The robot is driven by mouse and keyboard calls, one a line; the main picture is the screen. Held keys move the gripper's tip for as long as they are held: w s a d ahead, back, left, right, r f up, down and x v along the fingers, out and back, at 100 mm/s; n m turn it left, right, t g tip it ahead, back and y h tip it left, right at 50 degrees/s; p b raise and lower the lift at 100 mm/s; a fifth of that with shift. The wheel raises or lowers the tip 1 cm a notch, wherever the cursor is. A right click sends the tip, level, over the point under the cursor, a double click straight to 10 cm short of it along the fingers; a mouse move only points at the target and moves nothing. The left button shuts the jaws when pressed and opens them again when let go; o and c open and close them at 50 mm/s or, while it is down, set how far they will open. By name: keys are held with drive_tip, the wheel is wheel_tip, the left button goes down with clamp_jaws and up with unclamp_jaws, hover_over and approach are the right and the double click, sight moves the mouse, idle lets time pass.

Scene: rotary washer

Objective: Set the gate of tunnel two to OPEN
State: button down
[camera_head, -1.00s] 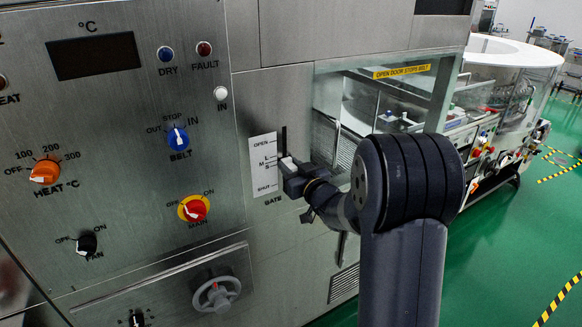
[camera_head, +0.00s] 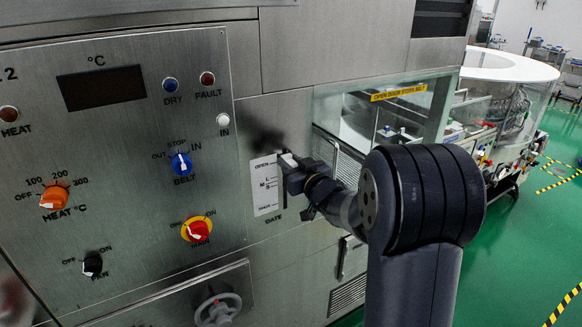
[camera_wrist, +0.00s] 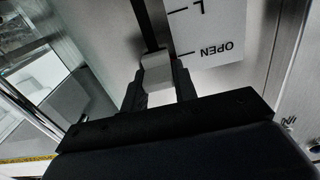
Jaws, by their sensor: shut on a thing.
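My gripper (camera_head: 288,163) is shut on the pale gate knob at the upper end of the scale, about level with OPEN. In the wrist view the knob (camera_wrist: 157,72) sits between the two dark fingers of my gripper (camera_wrist: 159,88), on the slot. The OPEN mark on the plate (camera_wrist: 215,62) is beside the knob there. A "2" shows at the panel's top left.
To the left are the orange heat dial (camera_head: 54,197), blue belt switch (camera_head: 181,165), red main switch (camera_head: 197,230) and black fan switch (camera_head: 92,264). A grey handwheel (camera_head: 217,308) is below. A glass door (camera_head: 380,120) with a vertical handle is to the right.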

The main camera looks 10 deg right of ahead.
drive_tip(key=shift+f, duration=0.1)
drive_tip(key=c, duration=1.1)
unclamp_jaws()
drive_tip(key=shift+s, duration=0.1)
drive_tip(key=b+v, duration=0.2)
drive_tip(key=v, duration=0.8)
drive_tip(key=shift+s+d, duration=0.1)
drive_tip(key=shift+s, duration=0.2)
